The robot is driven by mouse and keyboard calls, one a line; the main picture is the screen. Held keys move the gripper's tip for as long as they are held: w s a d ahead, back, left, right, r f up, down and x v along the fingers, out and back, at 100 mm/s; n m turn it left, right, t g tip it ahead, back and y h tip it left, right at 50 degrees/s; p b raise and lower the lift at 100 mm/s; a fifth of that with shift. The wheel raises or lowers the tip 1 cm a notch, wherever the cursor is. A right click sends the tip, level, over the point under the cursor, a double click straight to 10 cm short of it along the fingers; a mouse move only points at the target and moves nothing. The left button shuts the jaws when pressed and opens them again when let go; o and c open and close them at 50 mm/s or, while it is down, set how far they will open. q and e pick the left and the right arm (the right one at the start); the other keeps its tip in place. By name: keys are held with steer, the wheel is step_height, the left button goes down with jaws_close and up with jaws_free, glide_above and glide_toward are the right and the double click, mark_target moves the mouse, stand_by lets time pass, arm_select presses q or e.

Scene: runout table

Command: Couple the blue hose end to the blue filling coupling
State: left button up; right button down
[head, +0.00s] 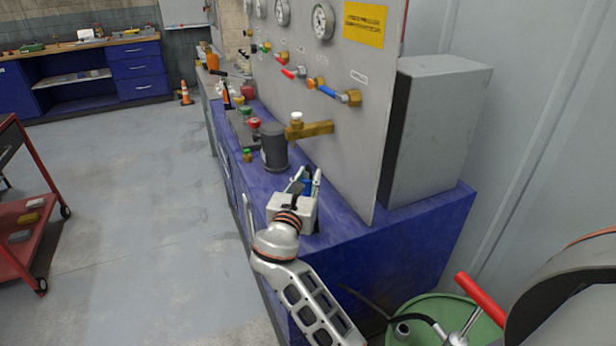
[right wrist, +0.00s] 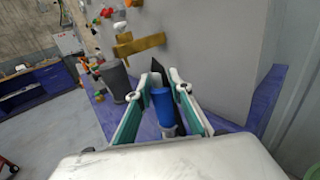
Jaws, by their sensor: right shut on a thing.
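My right gripper (head: 303,178) is above the blue bench top, in front of the grey panel. It is shut on the blue hose end (right wrist: 163,105), a blue cylinder between the two green-lined fingers in the right wrist view. Only a little blue shows between the fingers in the head view. On the panel, a blue lever-like part (head: 327,91) joins a brass fitting (head: 353,98), up and right of the gripper and apart from it. I cannot tell for sure which part is the blue filling coupling. My left gripper is not in view.
A dark grey cylinder (head: 273,146) stands on the bench (head: 345,225) just beyond the gripper. A brass block with a white cap (head: 309,130) juts from the panel (head: 330,150). A grey box (head: 440,125) stands at right. A green drum (head: 440,315) is at lower right.

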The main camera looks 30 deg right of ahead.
steer(key=shift+f+b, duration=0.5)
steer(key=shift+f, duration=0.6)
steer(key=c, duration=1.7)
jaws_free()
steer(key=shift+r, duration=0.1)
step_height(320, 180, up, 10)
steer(key=shift+f, duration=0.1)
